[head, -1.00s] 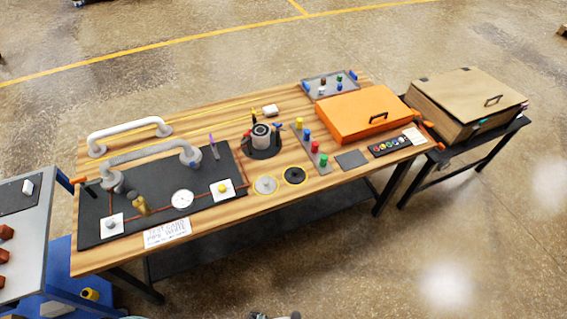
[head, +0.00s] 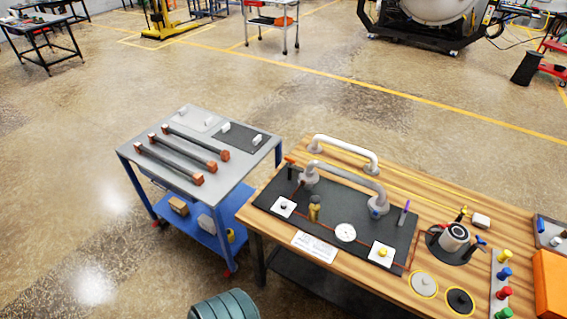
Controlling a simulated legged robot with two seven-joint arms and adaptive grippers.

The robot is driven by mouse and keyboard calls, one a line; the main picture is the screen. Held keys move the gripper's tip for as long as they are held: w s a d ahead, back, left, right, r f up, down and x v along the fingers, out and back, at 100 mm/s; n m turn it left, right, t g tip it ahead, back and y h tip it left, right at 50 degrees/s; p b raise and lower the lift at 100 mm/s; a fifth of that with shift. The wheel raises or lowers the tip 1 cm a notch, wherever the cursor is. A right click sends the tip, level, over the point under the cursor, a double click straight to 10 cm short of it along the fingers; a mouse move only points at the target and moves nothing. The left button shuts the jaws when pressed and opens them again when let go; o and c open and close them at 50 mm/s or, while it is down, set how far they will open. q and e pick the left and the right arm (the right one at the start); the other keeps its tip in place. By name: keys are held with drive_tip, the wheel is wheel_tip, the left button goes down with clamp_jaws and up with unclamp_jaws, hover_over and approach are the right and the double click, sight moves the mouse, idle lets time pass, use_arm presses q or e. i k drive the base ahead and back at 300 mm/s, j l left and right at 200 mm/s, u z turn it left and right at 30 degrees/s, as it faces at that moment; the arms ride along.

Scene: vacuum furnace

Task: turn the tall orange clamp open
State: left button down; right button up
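No part I can surely call the tall orange clamp shows in the head view. A small upright piece with an orange-red top (head: 290,161) stands at the left back edge of the black panel (head: 330,222) on the wooden table. A small dark and grey round vessel (head: 454,236) stands on the right, with a thin yellow and red upright piece (head: 462,214) behind it and a blue-tipped piece beside it. These are too small to tell whether any is a clamp, or open or closed. Neither of my grippers is in view.
A grey-topped blue cart (head: 190,113) with copper-ended bars stands left of the wooden table (head: 395,300). A ribbed teal round object (head: 225,305) is at the bottom edge. An orange box (head: 550,280) is cut off at right.

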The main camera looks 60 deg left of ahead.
sight(289, 161)
drive_tip(key=u, duration=1.8)
